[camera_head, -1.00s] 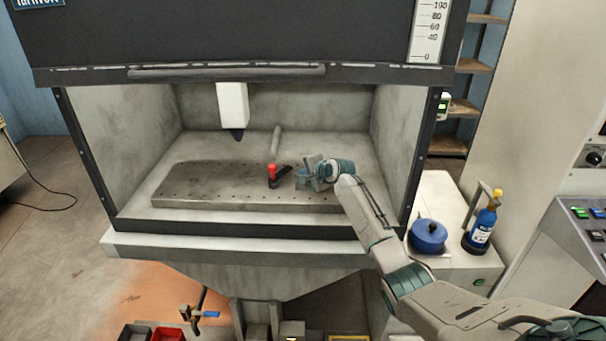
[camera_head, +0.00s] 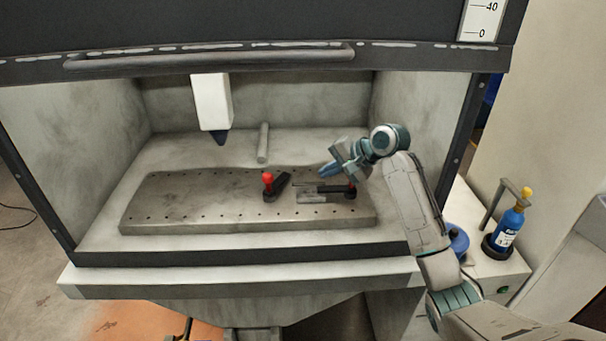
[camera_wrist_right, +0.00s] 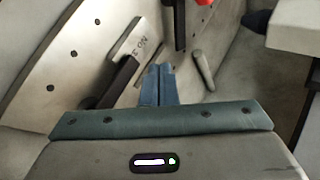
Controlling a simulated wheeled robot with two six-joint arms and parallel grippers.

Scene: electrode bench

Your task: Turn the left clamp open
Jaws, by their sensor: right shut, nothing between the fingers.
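The left clamp (camera_head: 276,186) has a red knob and a dark arm slanting up to the right; it stands on the perforated metal plate (camera_head: 160,215). Its red knob and black part also show at the top edge of the wrist view (camera_wrist_right: 180,22), partly cut off. My right gripper (camera_head: 328,171) is shut and empty, above the plate and to the right of the left clamp, apart from it. Its blue fingertips (camera_wrist_right: 158,84) show side by side in the wrist view. My left gripper is not in view.
A grey piece with a dark bar (camera_head: 312,197) lies right of the left clamp, by a second red-and-black clamp (camera_head: 351,190). A grey rod (camera_head: 263,143) is behind. A white dark-tipped head (camera_head: 211,103) hangs above. Side walls and the sash (camera_head: 250,52) bound the space.

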